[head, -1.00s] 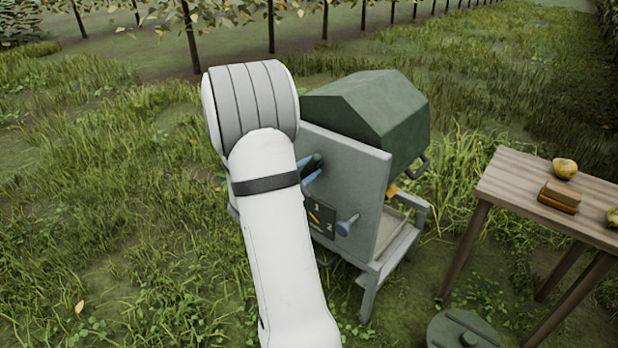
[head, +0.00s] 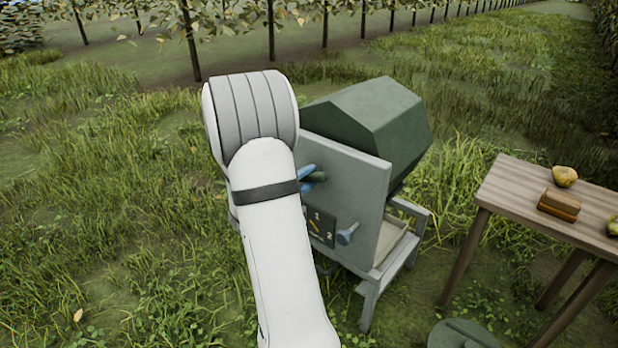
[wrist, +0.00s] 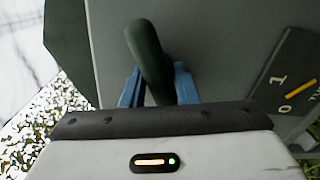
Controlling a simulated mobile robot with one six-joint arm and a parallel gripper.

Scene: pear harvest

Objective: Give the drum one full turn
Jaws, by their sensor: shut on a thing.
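The green faceted drum (head: 372,112) sits in a grey frame, behind an upright grey panel (head: 362,185). My gripper (head: 311,178) is at the panel's near face, partly hidden by my white arm. In the wrist view its blue fingers (wrist: 158,88) are on both sides of a dark green crank handle (wrist: 146,48) and shut on it. Part of the drum shows at the wrist view's left edge (wrist: 65,50). A dark dial plate (head: 320,225) with numerals and an orange pointer is on the panel; in the wrist view, 1 and 0 are readable (wrist: 285,85).
A wooden table (head: 510,190) at the right carries a pear (head: 564,176) and a brown block (head: 559,204). A round green lid-like object (head: 462,334) is at the bottom right. Grass is open at left.

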